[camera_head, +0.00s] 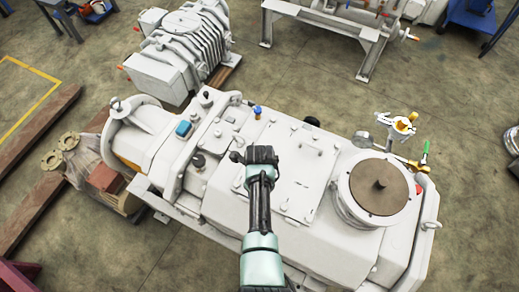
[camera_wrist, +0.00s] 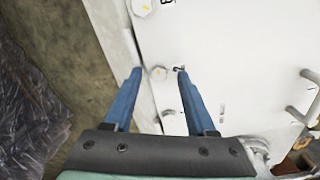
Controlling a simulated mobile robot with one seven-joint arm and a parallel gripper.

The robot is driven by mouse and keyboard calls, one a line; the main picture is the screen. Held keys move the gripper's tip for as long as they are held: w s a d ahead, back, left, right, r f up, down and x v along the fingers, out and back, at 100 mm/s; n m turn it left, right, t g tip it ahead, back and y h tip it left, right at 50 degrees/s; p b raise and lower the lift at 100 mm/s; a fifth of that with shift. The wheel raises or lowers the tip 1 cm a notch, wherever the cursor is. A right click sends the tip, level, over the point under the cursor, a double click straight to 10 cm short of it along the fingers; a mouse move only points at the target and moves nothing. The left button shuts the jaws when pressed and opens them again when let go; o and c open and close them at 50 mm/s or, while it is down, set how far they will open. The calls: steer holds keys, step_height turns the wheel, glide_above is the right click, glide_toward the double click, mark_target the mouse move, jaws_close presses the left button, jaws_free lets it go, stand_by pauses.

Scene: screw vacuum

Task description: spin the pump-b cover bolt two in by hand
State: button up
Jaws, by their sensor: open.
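The large white pump (camera_head: 230,205) fills the middle of the head view, with a flat cover plate (camera_head: 300,165) on top. My gripper (camera_head: 242,157) is over the left edge of this plate; its fingertips are hard to make out there. In the wrist view my gripper (camera_wrist: 160,76) is open, with its two blue fingers apart. A round pale bolt head (camera_wrist: 158,73) with a yellow mark shows between the fingertips; I see no contact. Another marked bolt head (camera_wrist: 143,7) lies farther up. I cannot tell which is bolt two.
A grey handle (camera_wrist: 302,92) stands up from the plate at the right of the wrist view. A blue-capped fitting (camera_head: 257,111) stands behind my gripper. A round port with a brown disc (camera_head: 379,187) is at right. Another white pump (camera_head: 180,50) stands behind.

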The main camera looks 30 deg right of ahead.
step_height(320, 180, up, 13)
steer(key=b, duration=0.1)
stand_by(0.5)
stand_by(0.3)
